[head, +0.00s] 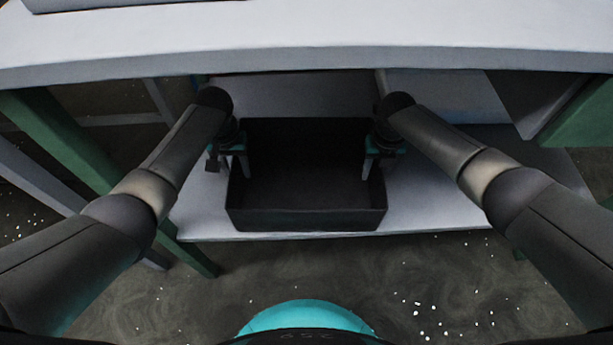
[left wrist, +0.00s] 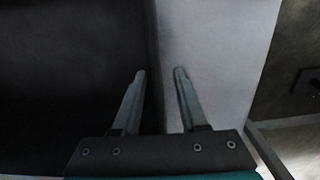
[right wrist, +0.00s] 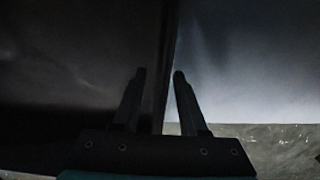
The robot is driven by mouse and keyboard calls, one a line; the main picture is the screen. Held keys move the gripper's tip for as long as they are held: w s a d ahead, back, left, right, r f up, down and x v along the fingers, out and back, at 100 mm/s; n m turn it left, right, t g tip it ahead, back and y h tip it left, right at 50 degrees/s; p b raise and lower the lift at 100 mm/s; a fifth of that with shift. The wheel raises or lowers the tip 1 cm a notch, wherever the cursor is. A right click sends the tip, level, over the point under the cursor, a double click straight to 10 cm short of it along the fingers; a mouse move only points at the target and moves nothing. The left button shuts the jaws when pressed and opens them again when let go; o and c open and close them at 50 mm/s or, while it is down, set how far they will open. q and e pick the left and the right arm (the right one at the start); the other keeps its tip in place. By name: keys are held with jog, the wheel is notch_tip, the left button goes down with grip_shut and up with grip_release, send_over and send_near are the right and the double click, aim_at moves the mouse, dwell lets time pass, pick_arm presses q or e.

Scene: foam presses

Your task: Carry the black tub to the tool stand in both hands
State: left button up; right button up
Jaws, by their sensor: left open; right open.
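The black tub (head: 306,219) is an open, rectangular box that looks empty. It stands level on a pale lower shelf. My left gripper (head: 235,172) is open at the tub's left side wall, pointing down. In the left wrist view, its fingers (left wrist: 160,74) are on either side of the tub's wall (left wrist: 153,45), with a gap between them. My right gripper (head: 375,172) is open at the right side wall. In the right wrist view, its fingers (right wrist: 159,74) also straddle the wall (right wrist: 168,45). I cannot tell which thing is the tool stand.
A white upper surface (head: 310,45) overhangs the shelf (head: 430,205) behind the tub and arms. Green legs (head: 55,140) stand at the left, and a green panel (head: 580,125) is at the right. The dark speckled floor (head: 420,285) in front is clear.

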pick_arm(q)
jog(key=shift+f, duration=0.35)
pick_arm(e)
jog(key=shift+f, duration=0.35)
pick_arm(q)
grip_shut()
pick_arm(e)
grip_shut()
dwell(0.8)
